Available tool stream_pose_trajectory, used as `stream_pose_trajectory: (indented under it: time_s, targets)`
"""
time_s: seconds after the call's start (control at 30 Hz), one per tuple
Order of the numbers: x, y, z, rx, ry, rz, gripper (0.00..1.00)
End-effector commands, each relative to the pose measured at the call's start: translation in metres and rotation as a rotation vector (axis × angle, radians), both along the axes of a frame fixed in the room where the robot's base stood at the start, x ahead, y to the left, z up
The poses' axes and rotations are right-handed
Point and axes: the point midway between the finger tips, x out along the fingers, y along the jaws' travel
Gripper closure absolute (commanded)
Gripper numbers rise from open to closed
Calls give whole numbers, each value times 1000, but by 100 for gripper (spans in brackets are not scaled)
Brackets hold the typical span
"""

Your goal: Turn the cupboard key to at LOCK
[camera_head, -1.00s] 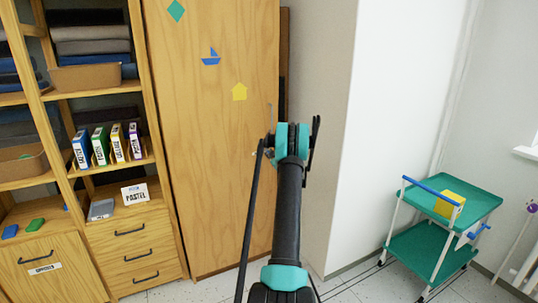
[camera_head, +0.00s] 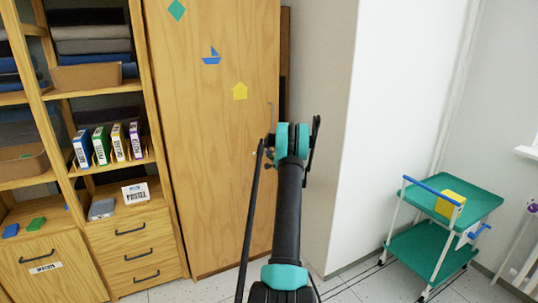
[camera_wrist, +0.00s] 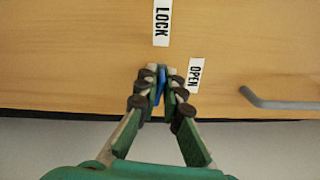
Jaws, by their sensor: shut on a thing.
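The tall wooden cupboard door (camera_head: 215,190) stands in front of me. In the wrist view, my gripper (camera_wrist: 161,78) is shut on the blue key (camera_wrist: 161,82), of which only a narrow part shows between the fingertips. The LOCK label (camera_wrist: 161,22) is on the door straight above the key in that view. The OPEN label (camera_wrist: 195,75) is just right of the fingertips. The key's bow looks nearly in line with LOCK, with a slight tilt; its exact angle is partly hidden by the fingers. In the head view my arm hides the key.
A grey door handle (camera_wrist: 282,103) is right of the OPEN label in the wrist view; it also shows in the head view (camera_head: 270,116). Open shelves with drawers (camera_head: 130,232) stand left. A white wall (camera_head: 390,120) and a green trolley (camera_head: 432,250) are right.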

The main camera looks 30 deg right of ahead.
Motion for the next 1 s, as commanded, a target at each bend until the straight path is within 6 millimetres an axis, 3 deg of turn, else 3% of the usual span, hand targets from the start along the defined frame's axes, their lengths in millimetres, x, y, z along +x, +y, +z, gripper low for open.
stream_pose_trajectory:
  time_s: [0.33, 0.9, 1.0]
  targets:
    - [0, 1, -1, -153, -1, 1, 100]
    - [0, 1, -1, -184, 0, 1, 100]
    - [0, 1, -1, -184, 0, 1, 83]
